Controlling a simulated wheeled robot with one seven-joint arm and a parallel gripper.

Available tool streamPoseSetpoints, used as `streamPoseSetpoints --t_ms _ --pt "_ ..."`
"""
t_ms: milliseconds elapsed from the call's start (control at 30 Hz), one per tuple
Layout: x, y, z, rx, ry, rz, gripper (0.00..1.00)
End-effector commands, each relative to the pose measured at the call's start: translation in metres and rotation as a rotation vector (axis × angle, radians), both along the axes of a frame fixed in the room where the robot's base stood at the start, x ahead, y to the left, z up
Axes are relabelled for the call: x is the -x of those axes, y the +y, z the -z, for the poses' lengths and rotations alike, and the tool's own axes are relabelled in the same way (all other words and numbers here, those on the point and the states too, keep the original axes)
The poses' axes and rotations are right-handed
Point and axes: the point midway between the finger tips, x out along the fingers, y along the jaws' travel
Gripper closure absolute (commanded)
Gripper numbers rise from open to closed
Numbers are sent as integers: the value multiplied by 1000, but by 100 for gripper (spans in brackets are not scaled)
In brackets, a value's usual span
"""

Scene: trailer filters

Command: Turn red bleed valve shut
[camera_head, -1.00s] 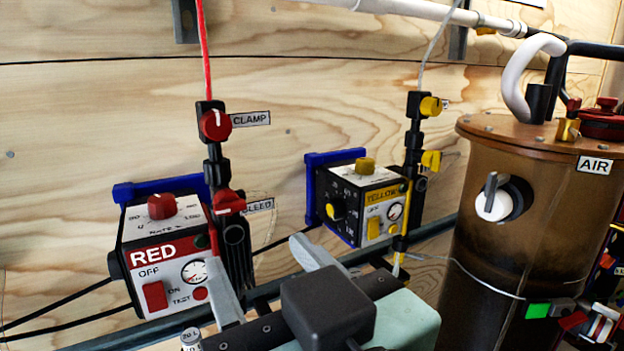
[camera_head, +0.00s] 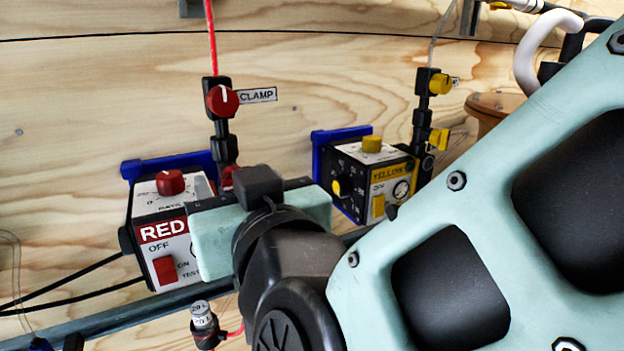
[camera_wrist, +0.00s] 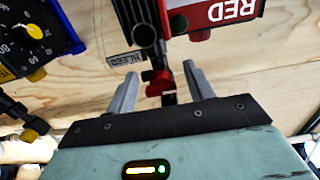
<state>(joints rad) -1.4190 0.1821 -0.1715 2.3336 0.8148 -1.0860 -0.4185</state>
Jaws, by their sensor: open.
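The red bleed valve (camera_wrist: 160,84) shows in the wrist view, a small red handle on a black fitting beside the BLEED label (camera_wrist: 127,60). My gripper (camera_wrist: 160,92) is open, its two grey fingers on either side of the valve handle with gaps left and right. Whether the handle lies fully between the fingertips in depth I cannot tell. In the head view only a bit of the red valve (camera_head: 227,178) shows above my gripper, whose body hides the rest and the fingers.
The RED pump box (camera_head: 162,232) stands just left of my gripper. The red CLAMP knob (camera_head: 222,100) is above on the same line. The YELLOW box (camera_head: 352,180) stands to the right. A small bottle-like fitting (camera_head: 203,318) is below. My arm covers the right side.

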Motion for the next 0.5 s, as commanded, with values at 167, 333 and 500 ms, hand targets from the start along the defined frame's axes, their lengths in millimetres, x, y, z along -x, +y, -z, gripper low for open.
streamPoseSetpoints --t_ms 167,333,500 --pt "0 0 0 0 0 0 92" --pt "0 0 1 -10 6 1 92" --pt "-1 -1 3 -91 54 4 92"
